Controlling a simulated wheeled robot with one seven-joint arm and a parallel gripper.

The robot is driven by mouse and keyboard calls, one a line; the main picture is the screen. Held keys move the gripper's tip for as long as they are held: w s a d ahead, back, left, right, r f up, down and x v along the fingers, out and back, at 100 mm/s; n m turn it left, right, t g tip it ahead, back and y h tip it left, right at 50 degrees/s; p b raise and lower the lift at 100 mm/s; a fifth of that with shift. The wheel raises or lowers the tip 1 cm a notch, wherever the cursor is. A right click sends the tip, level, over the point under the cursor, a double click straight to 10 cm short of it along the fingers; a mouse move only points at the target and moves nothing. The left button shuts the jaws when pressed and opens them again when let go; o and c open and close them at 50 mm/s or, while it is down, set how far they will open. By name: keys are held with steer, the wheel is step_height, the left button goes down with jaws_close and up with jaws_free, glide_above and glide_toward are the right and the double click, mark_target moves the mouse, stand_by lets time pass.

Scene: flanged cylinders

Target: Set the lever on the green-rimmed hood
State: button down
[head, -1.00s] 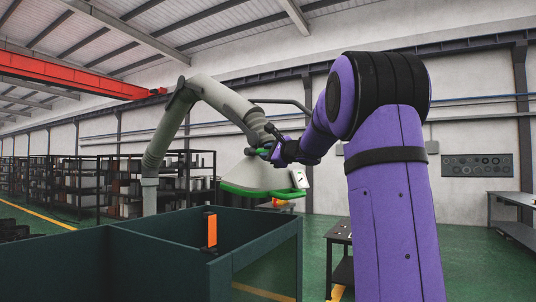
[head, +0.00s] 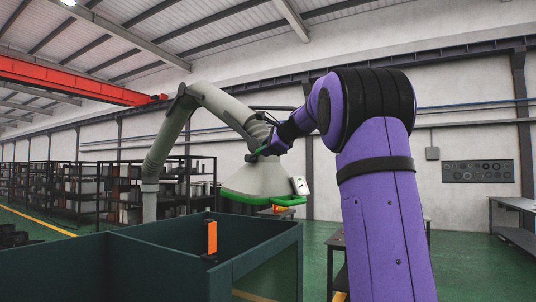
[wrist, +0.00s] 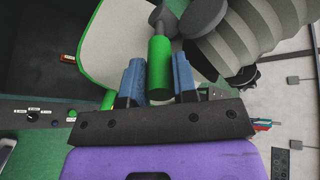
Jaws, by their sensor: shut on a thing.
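The hood (head: 258,180) is a pale grey cone with a green rim (head: 262,198), hanging from a jointed grey duct arm. It also shows in the wrist view (wrist: 118,38), with its green rim (wrist: 88,38) at the left. The lever's green grip (wrist: 159,68) stands between the blue fingers of my gripper (wrist: 158,80), on a dark grey stem near the hood's neck. My gripper is shut on it. In the head view my gripper (head: 270,147) is at the hood's neck, and the lever there is too small to make out.
A dark green open-topped bin (head: 150,240) with an orange marker (head: 211,237) stands below and in front of the hood. A ribbed grey hose (wrist: 235,35) is close to my gripper's right. A dark table (head: 337,255) stands behind my arm. Shelves line the back left.

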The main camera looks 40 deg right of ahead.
steer(key=r+g, duration=0.1)
steer(key=w+r+g, duration=0.1)
steer(key=g, duration=0.1)
steer(key=shift+w+r, duration=0.15)
steer(key=shift+r, duration=0.1)
steer(key=shift+w+a+r+g, duration=0.15)
steer(key=shift+w+r+g, duration=0.35)
steer(key=shift+g, duration=0.3)
steer(key=shift+r, duration=0.1)
steer(key=c, duration=0.9)
jaws_free()
steer(key=v, duration=1)
steer(key=shift+s+a+r, duration=0.15)
steer(key=shift+s+r, duration=0.1)
steer(key=shift+r, duration=0.05)
